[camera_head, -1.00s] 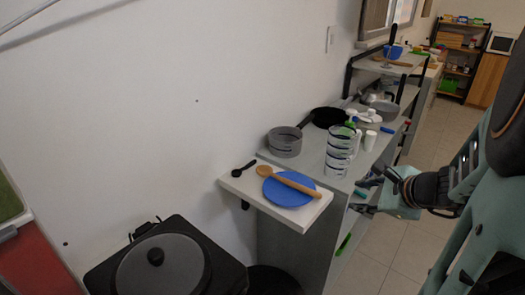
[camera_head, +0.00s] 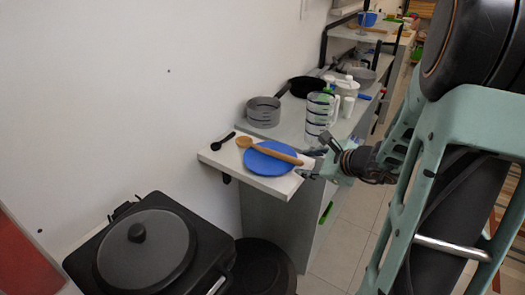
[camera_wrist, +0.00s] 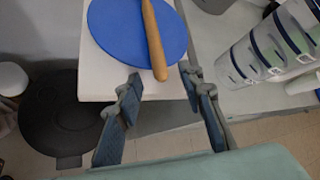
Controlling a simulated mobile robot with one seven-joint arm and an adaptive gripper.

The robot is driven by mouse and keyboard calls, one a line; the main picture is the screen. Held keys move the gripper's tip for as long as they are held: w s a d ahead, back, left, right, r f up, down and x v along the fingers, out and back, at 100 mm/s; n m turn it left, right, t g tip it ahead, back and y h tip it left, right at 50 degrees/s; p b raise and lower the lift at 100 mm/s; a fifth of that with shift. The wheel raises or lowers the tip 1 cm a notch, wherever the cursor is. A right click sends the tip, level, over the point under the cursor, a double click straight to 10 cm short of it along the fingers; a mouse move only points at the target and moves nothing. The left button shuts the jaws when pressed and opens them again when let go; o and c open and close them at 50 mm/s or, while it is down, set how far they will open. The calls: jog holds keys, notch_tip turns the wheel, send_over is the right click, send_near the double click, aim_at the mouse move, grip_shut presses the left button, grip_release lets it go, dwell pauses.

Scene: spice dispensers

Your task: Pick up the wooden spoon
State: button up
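The wooden spoon (camera_head: 272,151) lies across a blue plate (camera_head: 262,168) on a small white shelf (camera_head: 283,189). Its round bowl end is to the left, past the plate's rim, and its handle points right. In the wrist view the spoon's handle (camera_wrist: 153,40) runs down over the blue plate (camera_wrist: 113,22), and its end reaches the plate's near edge. The spoon's bowl is outside the wrist view. My gripper (camera_wrist: 160,85) is open and empty, with its two fingers apart on either side of the handle's end line. In the head view my gripper (camera_head: 318,163) is just right of the shelf.
A small black spoon (camera_head: 222,142) lies left of the wooden spoon. A clear measuring jug (camera_head: 320,115) and a grey pot (camera_head: 263,112) stand on the counter behind. A black lidded cooker (camera_head: 147,250) is at the front left. A round black bin (camera_head: 262,268) stands below the shelf.

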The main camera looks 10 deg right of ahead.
jog(key=shift+x, duration=0.9)
jog(key=shift+c, duration=0.2)
grip_shut()
jog(key=shift+r, duration=0.25)
